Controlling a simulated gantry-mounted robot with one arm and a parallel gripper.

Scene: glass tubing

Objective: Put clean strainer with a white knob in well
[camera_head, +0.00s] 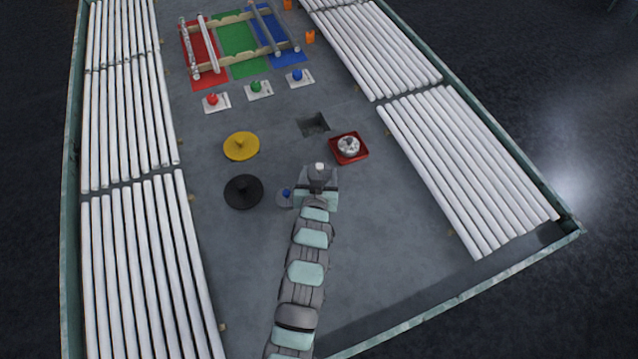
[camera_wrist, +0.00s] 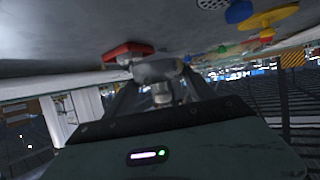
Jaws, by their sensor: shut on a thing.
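My gripper (camera_head: 318,178) is low over the middle of the grey bench and shut on a grey piece, which looks like the strainer with a white knob (camera_head: 319,166). In the wrist view the grey held piece (camera_wrist: 157,71) sits between the fingertips, with a pale stub towards the palm. Its underside and any holes are hidden. The well (camera_head: 312,124), a dark square recess, is beyond my gripper and apart from the held piece.
A red tray (camera_head: 361,155) with a silvery round piece (camera_head: 348,146) stands right of the well. A yellow disc (camera_head: 241,146), a black disc (camera_head: 243,191) and a blue-knobbed strainer (camera_head: 286,193) lie left. White tube racks line both sides.

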